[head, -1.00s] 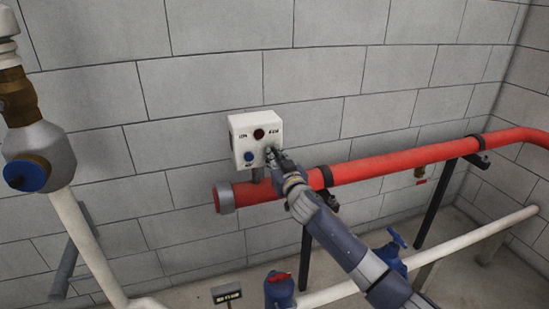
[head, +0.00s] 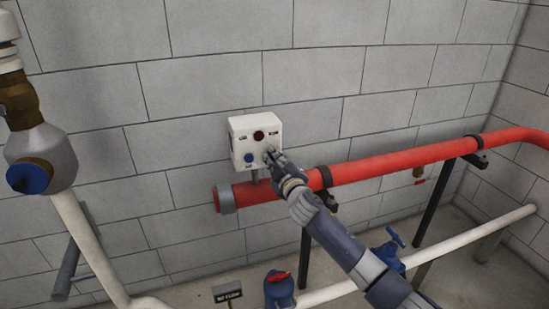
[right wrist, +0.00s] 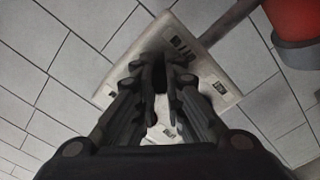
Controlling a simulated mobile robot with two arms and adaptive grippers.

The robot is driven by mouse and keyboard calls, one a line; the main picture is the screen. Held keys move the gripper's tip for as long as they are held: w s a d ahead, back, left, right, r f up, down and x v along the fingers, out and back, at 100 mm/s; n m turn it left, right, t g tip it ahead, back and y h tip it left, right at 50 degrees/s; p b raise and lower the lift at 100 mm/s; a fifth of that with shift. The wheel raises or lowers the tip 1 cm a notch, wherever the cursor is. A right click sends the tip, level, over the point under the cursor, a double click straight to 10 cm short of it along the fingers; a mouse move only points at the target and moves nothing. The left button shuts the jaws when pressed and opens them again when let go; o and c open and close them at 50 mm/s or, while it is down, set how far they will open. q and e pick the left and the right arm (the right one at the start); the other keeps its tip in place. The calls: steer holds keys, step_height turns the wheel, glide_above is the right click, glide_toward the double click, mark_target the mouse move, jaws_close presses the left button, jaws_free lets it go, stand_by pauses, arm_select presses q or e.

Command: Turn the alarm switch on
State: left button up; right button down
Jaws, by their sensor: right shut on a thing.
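A white control box (head: 238,132) is on the block wall in the head view. Its front has a dark red round lamp (head: 259,134) at the top and a blue round button (head: 249,158) at the lower left. My right gripper (head: 271,156) is at the lower right of that front, its fingers shut on the alarm switch. The switch itself is hidden by the fingers, so its position cannot be read. In the right wrist view the fingers (right wrist: 161,78) reach over the face of the box (right wrist: 215,72). My left gripper is not in view.
A thick red pipe (head: 385,165) runs just below and right of the box, under my right arm. A large valve (head: 40,155) stands at the left. The wall above the box is clear.

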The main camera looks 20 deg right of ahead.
steer(key=shift+n, duration=1.1)
steer(key=c, duration=1.7)
jaws_free()
steer(key=s, duration=1.2)
steer(key=shift+d, duration=0.3)
